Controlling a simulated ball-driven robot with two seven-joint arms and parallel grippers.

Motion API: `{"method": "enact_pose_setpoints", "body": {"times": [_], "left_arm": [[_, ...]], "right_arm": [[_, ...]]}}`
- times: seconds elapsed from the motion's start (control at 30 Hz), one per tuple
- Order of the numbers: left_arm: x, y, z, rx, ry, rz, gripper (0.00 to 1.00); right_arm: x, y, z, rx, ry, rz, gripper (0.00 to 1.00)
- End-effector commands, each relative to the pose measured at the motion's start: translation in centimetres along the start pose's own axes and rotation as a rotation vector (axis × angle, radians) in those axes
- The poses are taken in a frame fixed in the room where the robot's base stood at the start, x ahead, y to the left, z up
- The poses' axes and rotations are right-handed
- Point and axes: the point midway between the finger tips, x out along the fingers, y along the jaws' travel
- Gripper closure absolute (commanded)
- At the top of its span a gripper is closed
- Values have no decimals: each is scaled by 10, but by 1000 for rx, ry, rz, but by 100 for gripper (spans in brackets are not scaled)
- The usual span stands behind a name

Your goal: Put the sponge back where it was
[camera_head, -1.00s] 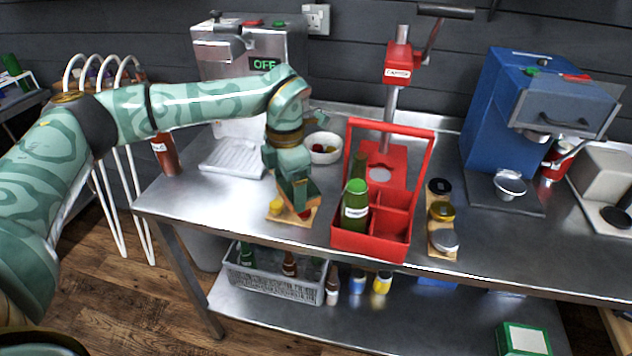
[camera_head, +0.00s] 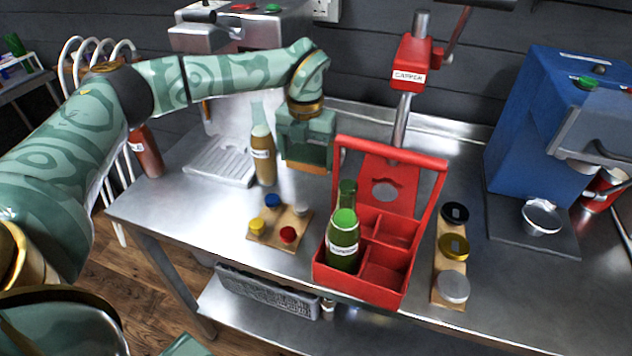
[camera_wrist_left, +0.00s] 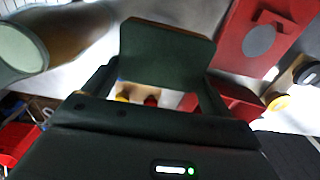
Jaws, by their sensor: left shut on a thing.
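My left gripper (camera_head: 305,150) is shut on the sponge (camera_head: 305,168), a green block with an orange-brown edge. Most of the sponge is hidden by the gripper in the head view; in the left wrist view its dark green face (camera_wrist_left: 165,52) fills the space between the fingers. The gripper is over the back part of the steel table (camera_head: 190,215), between a brown bottle (camera_head: 264,165) and the red carrier (camera_head: 335,278). I cannot tell whether the sponge touches the table. My right gripper is not in view.
A wooden board (camera_head: 272,240) with coloured caps lies in front of the gripper. Green bottles (camera_head: 343,240) stand in the carrier. A red capper (camera_head: 411,62) stands behind it; a strip of lids (camera_head: 449,285) lies to its right. The table's front left is clear.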

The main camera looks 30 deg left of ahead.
Motion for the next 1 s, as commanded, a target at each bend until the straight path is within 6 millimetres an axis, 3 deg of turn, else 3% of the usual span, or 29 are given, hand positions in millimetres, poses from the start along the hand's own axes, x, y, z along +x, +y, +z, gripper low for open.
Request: {"method": "enact_pose_setpoints", "body": {"times": [0.1,0.23,0.5,0.87,0.9,0.93,1.0], "left_arm": [[27,0,-1,-1,6,2,33],[45,0,0,1,4,2,33],[88,0,0,1,5,2,33],[92,0,0,1,2,1,33],[92,0,0,1,2,1,12],[92,0,0,1,2,1,4],[92,0,0,1,1,1,0]], "right_arm": [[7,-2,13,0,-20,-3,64],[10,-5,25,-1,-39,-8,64],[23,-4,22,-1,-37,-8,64],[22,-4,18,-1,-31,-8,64],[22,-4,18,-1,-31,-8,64],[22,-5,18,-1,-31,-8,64],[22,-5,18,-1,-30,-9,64]]}}
